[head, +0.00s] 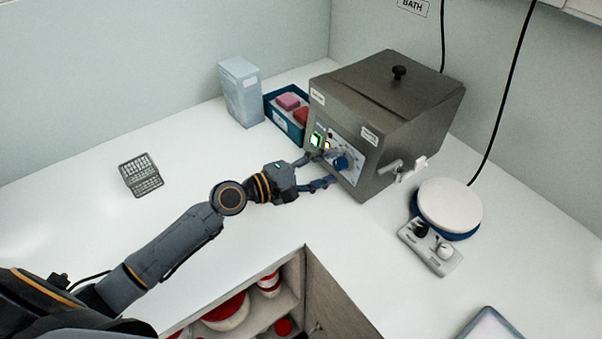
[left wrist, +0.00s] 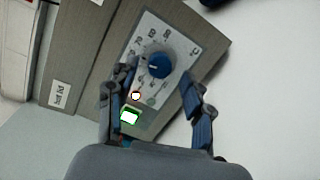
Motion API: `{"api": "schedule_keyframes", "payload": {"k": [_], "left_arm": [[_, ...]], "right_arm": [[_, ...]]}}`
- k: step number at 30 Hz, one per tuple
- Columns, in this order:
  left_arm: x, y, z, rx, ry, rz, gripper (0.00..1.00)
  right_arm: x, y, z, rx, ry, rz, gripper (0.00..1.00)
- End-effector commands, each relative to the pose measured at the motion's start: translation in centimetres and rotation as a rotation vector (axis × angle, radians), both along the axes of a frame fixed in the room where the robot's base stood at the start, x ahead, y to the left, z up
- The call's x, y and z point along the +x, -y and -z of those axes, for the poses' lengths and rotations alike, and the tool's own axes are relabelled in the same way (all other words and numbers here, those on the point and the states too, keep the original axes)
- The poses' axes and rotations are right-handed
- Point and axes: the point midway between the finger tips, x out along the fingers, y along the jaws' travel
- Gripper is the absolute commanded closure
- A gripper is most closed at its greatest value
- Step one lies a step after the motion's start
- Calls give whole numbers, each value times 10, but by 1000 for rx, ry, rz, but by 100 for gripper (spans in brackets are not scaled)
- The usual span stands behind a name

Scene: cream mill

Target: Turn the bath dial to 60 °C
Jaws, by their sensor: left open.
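The bath (head: 385,110) is a grey metal box with a lid and a black knob on top, standing at the back of the counter. Its blue dial (head: 341,164) sits on a pale scale plate on the front face. In the left wrist view the dial (left wrist: 159,65) shows ahead of the fingers, with numbers around it too small to read surely. My left gripper (head: 322,170) is open in front of the panel. Its fingers (left wrist: 156,100) are apart, and the dial lies just beyond them, not gripped. My right gripper is not in view.
A lit green switch (head: 316,140) is beside the dial. A tap (head: 402,172) juts from the bath's right side. A blue bin (head: 287,122) and pale box (head: 240,92) stand left, a hotplate (head: 447,208) right. An open cupboard (head: 250,305) is below in front.

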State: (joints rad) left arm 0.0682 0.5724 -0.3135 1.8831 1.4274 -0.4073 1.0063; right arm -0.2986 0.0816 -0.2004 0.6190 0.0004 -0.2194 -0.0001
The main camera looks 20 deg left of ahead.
Motion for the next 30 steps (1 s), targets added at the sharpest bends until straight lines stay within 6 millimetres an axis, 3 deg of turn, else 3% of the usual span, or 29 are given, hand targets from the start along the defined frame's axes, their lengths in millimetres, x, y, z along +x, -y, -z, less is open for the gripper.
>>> {"api": "schedule_keyframes", "payload": {"k": [6, 13, 30], "left_arm": [[-37, -33, -4, 3, -5, -1, 49], [-62, -56, -8, 1, -2, -1, 49], [-71, -65, -10, 0, 0, 0, 49]], "right_arm": [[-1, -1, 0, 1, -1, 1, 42], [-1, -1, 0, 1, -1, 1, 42], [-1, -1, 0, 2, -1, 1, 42]]}}
